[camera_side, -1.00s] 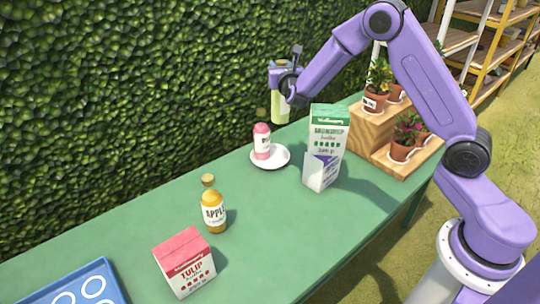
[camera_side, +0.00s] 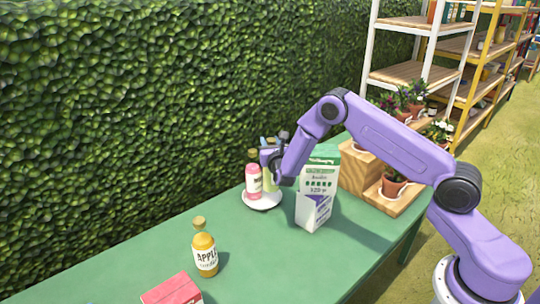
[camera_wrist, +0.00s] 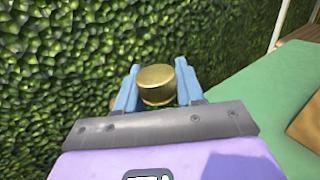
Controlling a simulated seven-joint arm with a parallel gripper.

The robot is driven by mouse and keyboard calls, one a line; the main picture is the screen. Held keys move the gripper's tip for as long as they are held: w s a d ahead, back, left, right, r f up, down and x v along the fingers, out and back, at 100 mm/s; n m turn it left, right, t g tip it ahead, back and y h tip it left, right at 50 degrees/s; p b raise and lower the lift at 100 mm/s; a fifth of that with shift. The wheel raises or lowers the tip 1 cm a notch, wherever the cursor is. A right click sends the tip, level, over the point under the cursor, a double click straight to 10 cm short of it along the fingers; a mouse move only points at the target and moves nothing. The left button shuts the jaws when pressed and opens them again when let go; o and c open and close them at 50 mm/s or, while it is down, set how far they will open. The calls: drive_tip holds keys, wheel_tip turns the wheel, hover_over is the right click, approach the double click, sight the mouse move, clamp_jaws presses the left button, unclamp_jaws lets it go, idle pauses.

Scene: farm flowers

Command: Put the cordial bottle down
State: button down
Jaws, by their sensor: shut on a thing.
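My gripper (camera_side: 270,150) is shut on a pale yellow-green bottle (camera_side: 269,179). The held bottle is upright, low over or at the white saucer (camera_side: 264,205), just right of a pink bottle (camera_side: 253,182). My wrist partly covers it, and I cannot tell whether its base touches the saucer. In the wrist view its gold cap (camera_wrist: 156,82) sits between the two blue fingers of my gripper (camera_wrist: 157,88). The pink bottle stands upright on the saucer.
A tall green-and-white carton (camera_side: 318,190) stands close to the right of the saucer. An amber apple bottle (camera_side: 205,252) and a red tulip carton (camera_side: 173,291) stand nearer the front. A wooden stepped stand (camera_side: 357,172) with potted plants is at the right. Green table (camera_side: 135,270) lies clear at left.

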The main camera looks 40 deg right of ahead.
drive_tip(key=shift+f, duration=2.4)
drive_tip(key=c, duration=0.7)
unclamp_jaws()
drive_tip(key=shift+f, duration=0.15)
drive_tip(key=v, duration=1.2)
drive_tip(key=shift+r, duration=0.4)
